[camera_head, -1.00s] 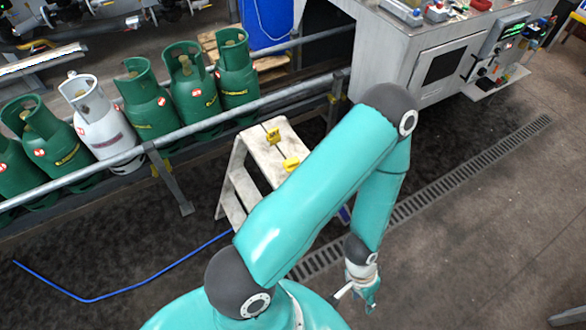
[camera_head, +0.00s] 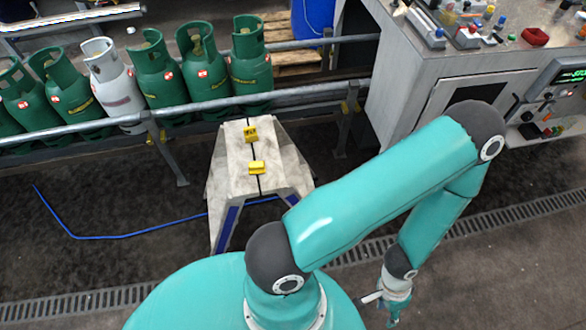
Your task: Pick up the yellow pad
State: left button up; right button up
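Two small yellow pads lie on top of a worn white step stool (camera_head: 232,180). The farther yellow pad (camera_head: 251,134) has dark markings, and the nearer yellow pad (camera_head: 257,168) is plainer. A dark line runs along the stool top between them. My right gripper is not in view.
A metal railing (camera_head: 200,107) runs behind the stool, with several green gas cylinders (camera_head: 158,68) and one white cylinder (camera_head: 114,82) beyond it. A grey machine cabinet (camera_head: 400,100) stands at the right. A blue hose (camera_head: 120,236) lies on the otherwise clear floor at left.

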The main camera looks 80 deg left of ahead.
aim_at(255, 167)
jog(key=z, duration=0.25)
jog(key=i, duration=0.55)
jog(key=u, duration=2.25)
jog(key=i, duration=0.35)
jog(key=u, duration=2.4)
jog(key=i, duration=0.55)
jog(key=z, duration=0.25)
jog(key=k, duration=0.55)
jog(key=u, duration=0.1)
jog(key=i, duration=0.25)
jog(key=u, duration=0.05)
